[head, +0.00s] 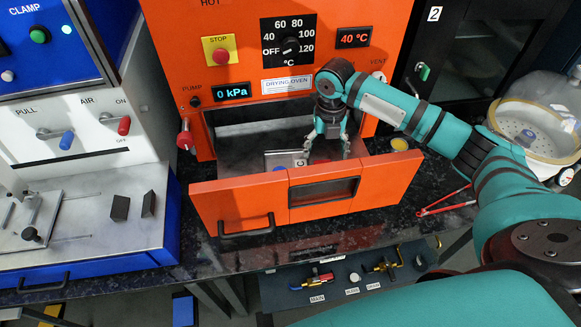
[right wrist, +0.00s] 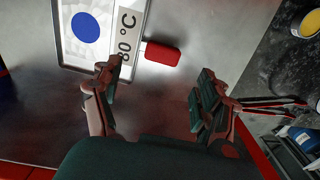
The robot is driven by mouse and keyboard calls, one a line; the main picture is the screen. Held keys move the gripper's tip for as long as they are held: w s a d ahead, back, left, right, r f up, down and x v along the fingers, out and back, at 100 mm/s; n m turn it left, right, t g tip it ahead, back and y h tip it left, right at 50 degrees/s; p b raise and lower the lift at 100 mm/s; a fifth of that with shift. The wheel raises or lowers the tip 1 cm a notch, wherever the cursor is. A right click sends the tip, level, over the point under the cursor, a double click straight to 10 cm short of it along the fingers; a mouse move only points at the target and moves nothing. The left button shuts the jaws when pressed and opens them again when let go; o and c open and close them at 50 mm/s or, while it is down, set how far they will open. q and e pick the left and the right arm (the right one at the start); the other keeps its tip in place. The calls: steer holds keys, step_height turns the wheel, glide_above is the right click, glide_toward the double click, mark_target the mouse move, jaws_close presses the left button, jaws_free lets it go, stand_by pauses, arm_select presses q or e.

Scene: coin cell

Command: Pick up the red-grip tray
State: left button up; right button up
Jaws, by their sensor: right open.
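The red-grip tray (head: 272,159) lies on the metal floor of the pulled-out orange drawer (head: 244,203). In the right wrist view it is a pale tray (right wrist: 103,45) with a blue dot and an "80 °C" label, and its red grip (right wrist: 162,56) sticks out on the right. My right gripper (head: 328,152) points down into the drawer. In the wrist view its open fingers (right wrist: 157,82) are on either side of the grip, a little short of it, with nothing between them. Contact cannot be told. My left gripper is not in view.
The orange drying oven (head: 357,75) stands behind the drawer. Red-handled tongs (head: 444,204) and a yellow-topped round container (head: 399,144) lie to its right. A glass vessel (head: 540,120) is farther right. A white and blue press station (head: 90,220) is at left.

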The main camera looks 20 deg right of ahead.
mark_target(324, 161)
steer(key=shift+f+p, duration=0.4)
steer(key=shift+f, duration=0.4)
steer(key=f, duration=0.2)
steer(key=f+p, duration=0.1)
steer(key=shift+w+d+f, duration=0.2)
steer(key=shift+w+f, duration=0.05)
steer(key=shift+f, duration=0.45)
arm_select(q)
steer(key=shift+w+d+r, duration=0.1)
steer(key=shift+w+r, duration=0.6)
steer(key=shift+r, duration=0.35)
arm_select(e)
steer(key=shift+c, duration=0.3)
steer(key=c, duration=1.1)
steer(key=shift+c, duration=1.1)
steer(key=shift+r, duration=0.2)
